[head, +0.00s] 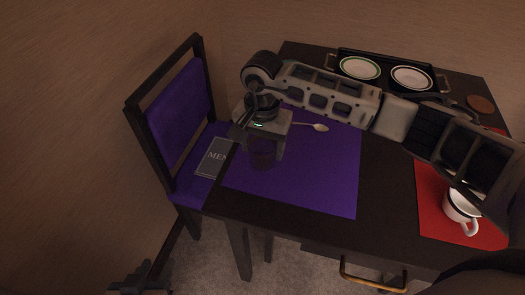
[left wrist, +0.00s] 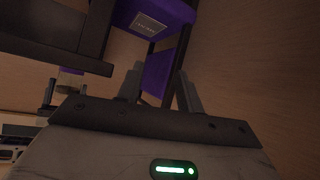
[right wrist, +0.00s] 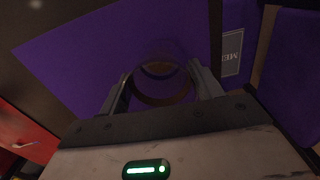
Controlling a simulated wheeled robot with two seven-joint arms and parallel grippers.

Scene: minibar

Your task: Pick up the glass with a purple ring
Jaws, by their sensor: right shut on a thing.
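A clear, dark-looking glass (head: 263,157) is at the purple placemat's left part in the head view. My right gripper (head: 265,140) reaches over the placemat (head: 325,175) and is shut on this glass. In the right wrist view the glass (right wrist: 161,75) is between the two fingers (right wrist: 160,88), with a dark rim toward me. The light is too dim to tell the colour of its ring, and I cannot tell whether its base touches the placemat. My left gripper (left wrist: 160,90) is open and empty, low beside the table; only its tip shows in the head view (head: 135,282).
A purple chair (head: 180,110) with a menu card (head: 214,158) near it stands left of the table. A spoon (head: 318,127) lies on the placemat. A black tray (head: 385,83) with two plates is at the back. A white cup (head: 460,207) stands on a red placemat (head: 430,215) at right.

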